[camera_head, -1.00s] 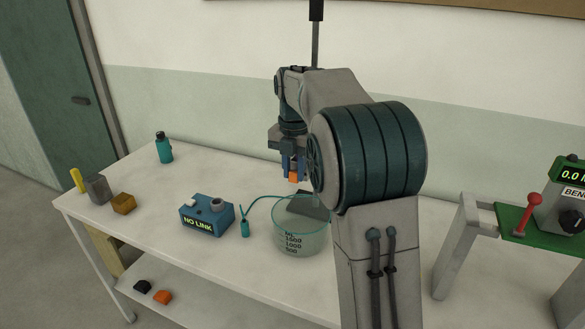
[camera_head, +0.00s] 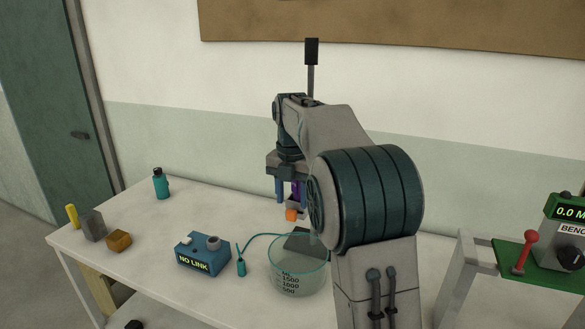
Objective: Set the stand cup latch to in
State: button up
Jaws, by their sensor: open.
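My gripper (camera_head: 291,192) points down above the back of the bench, with its blue fingers apart. A purple part (camera_head: 295,188) shows between the fingers; I cannot tell whether they touch it. A small orange piece (camera_head: 291,215) sits just below the fingers, partly hidden by my arm. I cannot tell for sure which of these parts is the stand cup latch, or whether it is in or out. The stand itself is mostly hidden behind my arm.
A clear graduated beaker (camera_head: 299,280) stands in front of a dark grey slab (camera_head: 300,243). Left of it are a blue box reading NO LINK (camera_head: 203,255), a teal bottle (camera_head: 160,184) and several small blocks. A green bench unit with a red lever (camera_head: 525,251) stands right.

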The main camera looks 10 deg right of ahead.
aim_at(293, 209)
notch_tip(293, 209, up, 11)
jog(key=p, duration=0.1)
jog(key=shift+s+f, duration=0.1)
dwell(0.4)
jog(key=s+f+m+t, duration=0.1)
jog(key=s+f+m, duration=0.5)
jog(key=s+m, duration=0.3)
jog(key=s+a+f+m+t, duration=0.1)
jog(key=s+f+m, duration=0.4)
jog(key=s+m, duration=0.5)
jog(key=s+f+m+t, duration=0.1)
jog(key=s+f+m, duration=0.5)
jog(key=s+m, duration=0.3)
jog(key=shift+s+a+f+m, duration=0.15)
jog(key=shift+s+f+m, duration=0.25)
jog(key=shift+s, duration=0.25)
